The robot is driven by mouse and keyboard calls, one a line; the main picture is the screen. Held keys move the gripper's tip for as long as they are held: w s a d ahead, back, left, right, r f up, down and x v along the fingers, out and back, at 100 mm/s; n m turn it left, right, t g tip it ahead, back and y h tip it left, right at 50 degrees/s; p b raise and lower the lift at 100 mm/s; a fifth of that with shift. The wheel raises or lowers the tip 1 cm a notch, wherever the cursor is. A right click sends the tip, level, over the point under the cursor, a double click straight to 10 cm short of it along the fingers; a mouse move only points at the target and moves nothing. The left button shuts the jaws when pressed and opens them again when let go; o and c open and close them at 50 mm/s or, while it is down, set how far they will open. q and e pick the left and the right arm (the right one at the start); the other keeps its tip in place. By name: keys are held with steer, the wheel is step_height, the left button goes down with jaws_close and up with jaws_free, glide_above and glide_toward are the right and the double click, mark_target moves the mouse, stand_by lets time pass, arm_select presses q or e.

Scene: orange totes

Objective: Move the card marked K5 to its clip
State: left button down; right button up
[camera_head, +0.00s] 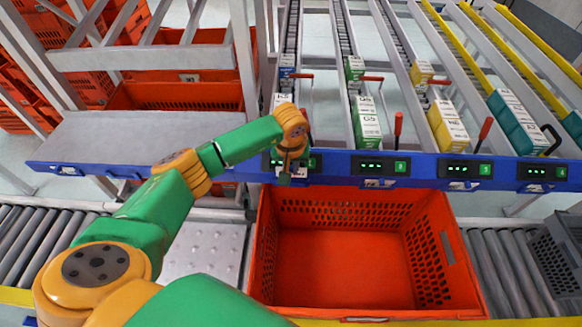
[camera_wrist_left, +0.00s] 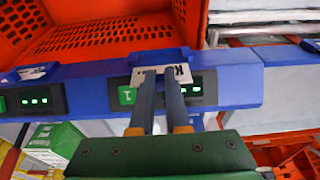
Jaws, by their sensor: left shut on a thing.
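My left gripper (camera_head: 288,177) is at the front face of the blue rail (camera_head: 335,163), just above the far edge of the orange tote. It also shows in the left wrist view (camera_wrist_left: 162,74), with its two fingers close together and shut on a white card (camera_wrist_left: 182,72). A black "K" shows on the card; the rest of its marking is hidden by the fingers. The card lies against the rail, beside the green "1" label (camera_wrist_left: 127,96) and its display. I cannot tell whether it sits in a clip. My right gripper is not in view.
An empty orange tote (camera_head: 345,312) stands below the rail. Labelled boxes, such as G5 (camera_head: 367,128) and a yellow one (camera_head: 447,130), stand in the sloping lanes behind. Red levers (camera_head: 398,125) stick up near the rail. A bare grey shelf (camera_head: 140,140) is at the left.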

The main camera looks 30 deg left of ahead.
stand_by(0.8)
arm_select(q)
steer(key=shift+f+b, duration=0.1)
steer(key=shift+b, duration=0.3)
step_height(320, 180, down, 3)
steer(key=b, duration=0.3)
stand_by(0.3)
steer(key=c, duration=0.8)
jaws_free()
steer(key=shift+s, duration=0.1)
steer(key=v, duration=0.7)
